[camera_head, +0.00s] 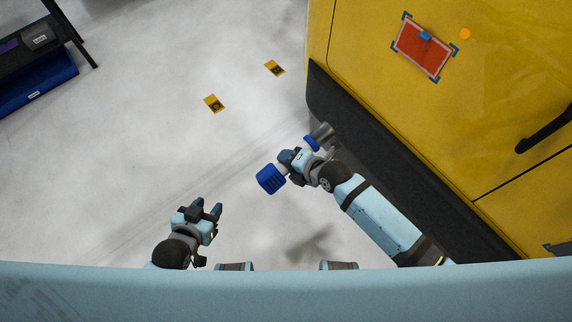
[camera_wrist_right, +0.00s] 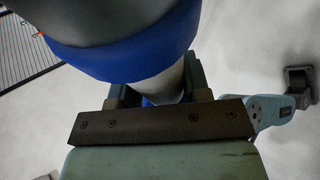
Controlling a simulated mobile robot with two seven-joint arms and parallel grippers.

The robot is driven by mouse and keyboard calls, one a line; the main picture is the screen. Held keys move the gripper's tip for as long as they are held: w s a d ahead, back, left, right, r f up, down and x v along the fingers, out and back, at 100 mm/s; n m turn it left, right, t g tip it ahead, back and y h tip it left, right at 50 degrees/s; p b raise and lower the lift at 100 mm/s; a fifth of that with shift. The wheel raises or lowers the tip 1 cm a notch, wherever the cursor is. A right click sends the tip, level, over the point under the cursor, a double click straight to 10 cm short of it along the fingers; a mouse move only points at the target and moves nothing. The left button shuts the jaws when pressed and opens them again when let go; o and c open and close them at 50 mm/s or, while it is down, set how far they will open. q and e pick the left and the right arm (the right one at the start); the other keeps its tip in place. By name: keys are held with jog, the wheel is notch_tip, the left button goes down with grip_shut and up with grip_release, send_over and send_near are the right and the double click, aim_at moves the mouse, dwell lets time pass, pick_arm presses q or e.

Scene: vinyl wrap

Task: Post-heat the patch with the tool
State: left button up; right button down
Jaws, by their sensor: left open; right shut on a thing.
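The patch (camera_head: 418,52) is a red rectangle with a pale border and dark blue corner marks, lying on the yellow panel (camera_head: 390,110) at the upper right. A small blue piece (camera_head: 426,36) sits on it. The tool has a blue base (camera_head: 270,179) and a grey nozzle (camera_head: 321,133). My right gripper (camera_head: 297,160) is shut on its handle, beside the dark sill and well apart from the patch. The right wrist view shows the tool's blue band (camera_wrist_right: 125,58) and pale handle (camera_wrist_right: 160,85) between the fingers. My left gripper (camera_head: 208,208) is open and empty over the floor.
An orange dot (camera_head: 465,33) lies right of the patch. A black handle (camera_head: 545,128) juts from the panel at the right. A dark sill (camera_head: 350,135) runs below it. Two yellow markers (camera_head: 214,104) (camera_head: 274,68) lie on open floor. A dark rack (camera_head: 70,30) with a blue bin (camera_head: 38,82) stands at upper left.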

jog(key=w+d+r, duration=0.3)
jog(key=w+d, duration=0.3)
jog(key=d, duration=0.1)
jog(key=w+d+r, duration=0.3)
jog(key=w+d, duration=0.2)
jog(key=d, duration=0.3)
jog(key=shift+w+d, duration=0.15)
jog(key=shift+w, duration=0.2)
dwell(2.2)
jog(key=s+a+p, duration=0.2)
jog(key=s+a, duration=0.2)
jog(key=a, duration=0.2)
jog(key=s+a+p, duration=0.1)
jog(key=s+a, duration=0.4)
jog(key=s+a+p, duration=0.2)
jog(key=s+a, duration=0.2)
jog(key=a, duration=0.2)
jog(key=shift+s+a+r+p, duration=0.1)
jog(key=shift+s+a+p, duration=0.1)
jog(key=shift+a+p, duration=0.15)
jog(key=shift+d, duration=0.1)
